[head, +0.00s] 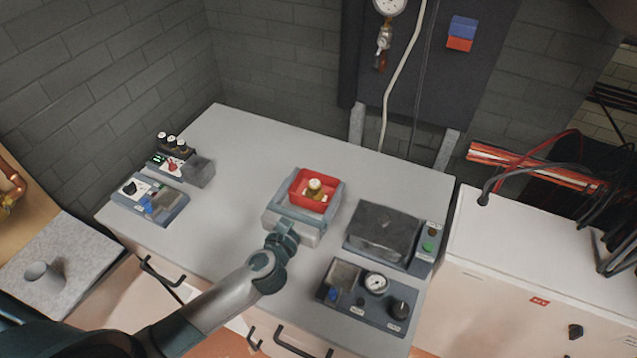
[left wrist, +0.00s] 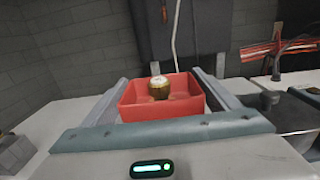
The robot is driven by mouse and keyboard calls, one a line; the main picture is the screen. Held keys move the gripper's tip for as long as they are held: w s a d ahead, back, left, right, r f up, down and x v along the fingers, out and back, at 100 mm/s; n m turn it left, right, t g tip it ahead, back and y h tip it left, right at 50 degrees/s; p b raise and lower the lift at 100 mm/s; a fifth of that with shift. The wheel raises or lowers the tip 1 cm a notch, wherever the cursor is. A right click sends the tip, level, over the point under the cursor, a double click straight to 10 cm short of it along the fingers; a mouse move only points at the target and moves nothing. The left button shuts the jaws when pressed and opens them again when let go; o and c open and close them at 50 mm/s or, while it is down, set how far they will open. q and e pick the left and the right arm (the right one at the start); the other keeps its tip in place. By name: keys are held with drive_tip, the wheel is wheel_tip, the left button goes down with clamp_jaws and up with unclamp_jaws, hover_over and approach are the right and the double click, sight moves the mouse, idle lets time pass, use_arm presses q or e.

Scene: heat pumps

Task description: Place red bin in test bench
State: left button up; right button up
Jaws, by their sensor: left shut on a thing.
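The red bin (head: 301,202) is a small open tray near the middle of the grey worktop, with a round brass part with a pale top (head: 314,185) inside. My left gripper (head: 318,182) is shut on the bin, one finger along each side. The left wrist view shows the red bin (left wrist: 160,110) upright between the fingers, with the brass part (left wrist: 159,90) in it. I cannot tell whether the bin touches the worktop. A gauge panel with an open compartment (head: 362,300) sits front right; another compartment panel (head: 150,200) sits at left. Which is the test bench is unclear. My right gripper is not in view.
A dark box unit with a green button (head: 388,234) stands just right of the bin. A small grey box with black-and-white knobs (head: 180,165) stands at the back left. The worktop (head: 260,145) is clear behind the bin. A white cabinet (head: 535,250) stands at right.

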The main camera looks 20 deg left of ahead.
use_arm(q)
drive_tip(key=s+a+n+y+b, duration=0.1)
drive_tip(key=s+a+y+b, duration=0.1)
drive_tip(key=s+b, duration=0.6)
drive_tip(key=s+a, duration=0.1)
drive_tip(key=s, duration=0.4)
drive_tip(key=shift+s+r, duration=0.3)
drive_tip(key=shift+s, duration=0.05)
